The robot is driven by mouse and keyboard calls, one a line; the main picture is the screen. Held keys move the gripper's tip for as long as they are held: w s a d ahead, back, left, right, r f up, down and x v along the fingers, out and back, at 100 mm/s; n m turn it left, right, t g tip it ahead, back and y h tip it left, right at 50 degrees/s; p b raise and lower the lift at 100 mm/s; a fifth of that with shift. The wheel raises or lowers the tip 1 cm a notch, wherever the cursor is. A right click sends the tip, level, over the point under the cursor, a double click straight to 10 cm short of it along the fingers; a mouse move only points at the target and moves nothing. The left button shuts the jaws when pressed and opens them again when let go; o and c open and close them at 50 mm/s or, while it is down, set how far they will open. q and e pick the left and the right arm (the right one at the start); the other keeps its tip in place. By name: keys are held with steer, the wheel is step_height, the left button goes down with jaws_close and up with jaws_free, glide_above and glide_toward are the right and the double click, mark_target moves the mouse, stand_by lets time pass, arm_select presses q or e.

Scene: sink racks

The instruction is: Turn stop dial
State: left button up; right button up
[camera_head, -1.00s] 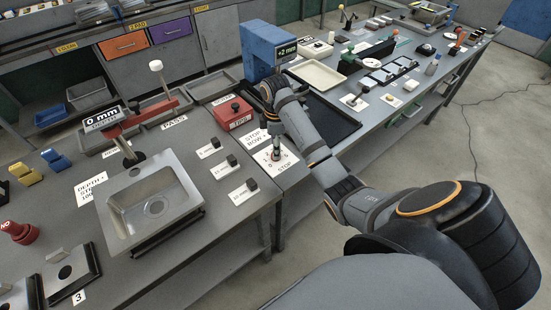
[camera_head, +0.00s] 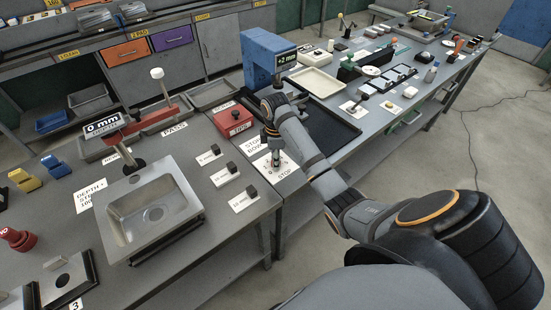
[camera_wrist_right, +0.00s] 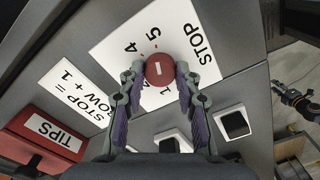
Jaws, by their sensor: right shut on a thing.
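The stop dial (camera_wrist_right: 159,69) is a round red knob with a white mark, set on a white plate (camera_wrist_right: 195,22) printed STOP with numbers around it. My right gripper (camera_wrist_right: 158,72) has its fingers on both sides of the knob, shut on it. In the head view the right gripper (camera_head: 271,158) points down over the STOP plate (camera_head: 286,170), and its fingers hide most of the dial. The number 5 shows nearest the knob's top in the wrist view; some numbers are covered. A dark gripper, likely my left (camera_wrist_right: 300,101), shows small at the right edge of the wrist view; its jaws are unclear.
Small dark blocks on white cards stand left of the dial, and a black tray (camera_head: 325,125) lies right. A metal basin (camera_head: 150,213) stands farther left.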

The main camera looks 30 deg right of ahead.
steer(key=shift+r+n+p, duration=0.2)
steer(key=shift+n+p, duration=0.1)
steer(key=shift+p, duration=0.15)
steer(key=n+p, duration=0.5)
steer(key=p, duration=0.1)
steer(key=shift+r, duration=0.1)
steer(key=shift+n+p, duration=0.9)
steer(key=shift+n, duration=0.2)
steer(key=n+p, duration=0.3)
steer(key=n, duration=0.2)
steer(key=shift+f+n+p, duration=0.2)
steer(key=shift+n+p, duration=0.65)
steer(key=shift+n, duration=1.55)
steer(key=o, duration=1.2)
steer(key=shift+c, duration=0.2)
